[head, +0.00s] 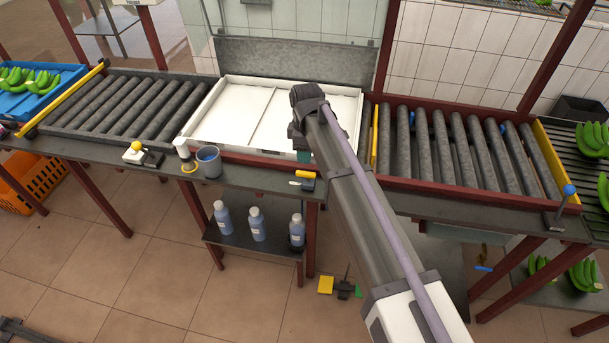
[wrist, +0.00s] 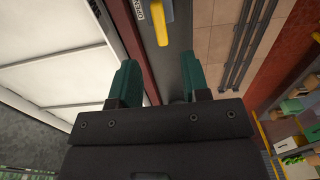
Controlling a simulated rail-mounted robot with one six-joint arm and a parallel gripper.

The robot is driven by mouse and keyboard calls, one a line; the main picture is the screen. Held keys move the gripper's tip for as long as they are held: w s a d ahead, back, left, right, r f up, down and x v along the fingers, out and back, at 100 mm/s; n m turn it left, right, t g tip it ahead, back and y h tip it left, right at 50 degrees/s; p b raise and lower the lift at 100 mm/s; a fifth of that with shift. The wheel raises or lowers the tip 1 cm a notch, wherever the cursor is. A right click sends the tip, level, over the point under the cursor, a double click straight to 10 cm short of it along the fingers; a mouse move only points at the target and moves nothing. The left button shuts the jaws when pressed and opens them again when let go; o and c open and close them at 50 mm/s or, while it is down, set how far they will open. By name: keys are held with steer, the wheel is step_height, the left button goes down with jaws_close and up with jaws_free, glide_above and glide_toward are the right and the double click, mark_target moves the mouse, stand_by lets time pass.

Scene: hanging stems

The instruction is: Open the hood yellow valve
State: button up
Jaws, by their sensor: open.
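The yellow valve (head: 305,174) is a short yellow lever on a dark body at the front edge of the bench, just below the white tray. The handle lies beyond the fingertips, roughly in line with the gap, and is not touched. In the head view my arm hides most of the gripper, with only a bit of teal showing above the valve.
A white tray (head: 235,112) sits between roller conveyors. A grey cup (head: 209,165), a white bottle (head: 184,152) and a yellow knob (head: 136,146) stand left along the bench. Blue bottles (head: 257,224) are on the shelf below. A blue-knobbed lever (head: 569,190) stands at right.

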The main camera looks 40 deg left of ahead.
mark_target(306, 172)
step_height(306, 172, down, 9)
steer(key=b, duration=0.7)
steer(key=shift+r, duration=0.3)
jaws_close()
